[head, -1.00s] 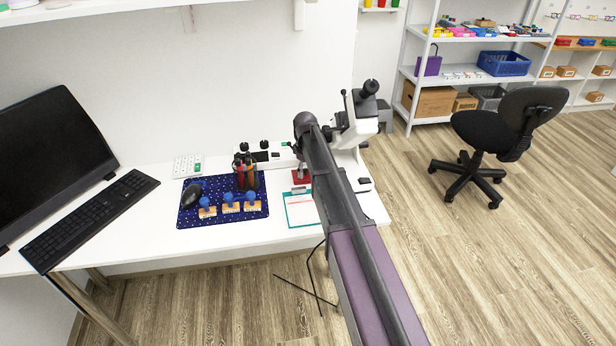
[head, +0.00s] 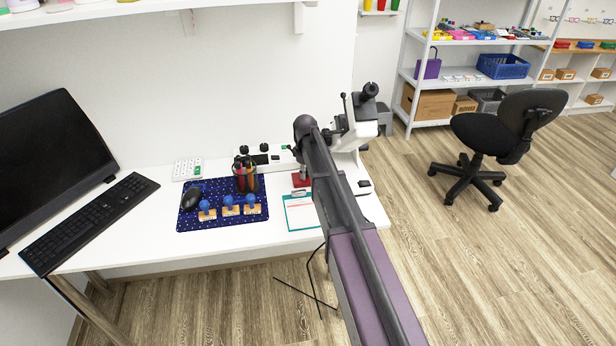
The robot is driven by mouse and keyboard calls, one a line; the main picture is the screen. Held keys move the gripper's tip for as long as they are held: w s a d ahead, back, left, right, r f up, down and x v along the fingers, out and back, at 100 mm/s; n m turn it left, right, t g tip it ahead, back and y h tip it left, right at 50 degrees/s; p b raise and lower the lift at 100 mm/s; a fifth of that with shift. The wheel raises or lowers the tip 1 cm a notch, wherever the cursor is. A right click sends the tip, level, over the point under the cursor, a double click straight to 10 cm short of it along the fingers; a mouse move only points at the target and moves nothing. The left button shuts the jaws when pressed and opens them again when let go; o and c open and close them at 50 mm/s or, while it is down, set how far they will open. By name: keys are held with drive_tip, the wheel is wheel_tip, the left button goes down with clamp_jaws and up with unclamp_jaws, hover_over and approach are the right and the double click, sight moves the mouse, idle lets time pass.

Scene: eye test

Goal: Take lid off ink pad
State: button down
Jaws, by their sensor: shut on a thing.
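A small red ink pad (head: 301,181) lies on the white desk, just behind the clipboard, partly hidden by my arm. My gripper (head: 304,170) points down at it from the end of my arm and is shut on its lid. The lid and the pad's base cannot be told apart at this size, and I see no clear gap between them. The fingertips are small and mostly hidden.
The clipboard (head: 300,214) lies in front. A blue starry mat (head: 222,222) carries several stamps, a mouse (head: 191,198) and a pen holder (head: 245,178). A power strip (head: 262,158) lies behind.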

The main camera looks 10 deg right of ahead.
drive_tip(key=shift+r, duration=0.15)
wheel_tip(320, 180, up, 28)
drive_tip(key=p, duration=2.8)
drive_tip(key=shift+f, duration=0.2)
wheel_tip(320, 180, down, 4)
drive_tip(key=b, duration=0.3)
drive_tip(key=shift+r+b, duration=0.1)
drive_tip(key=shift+b, duration=0.3)
drive_tip(key=shift+a, duration=0.1)
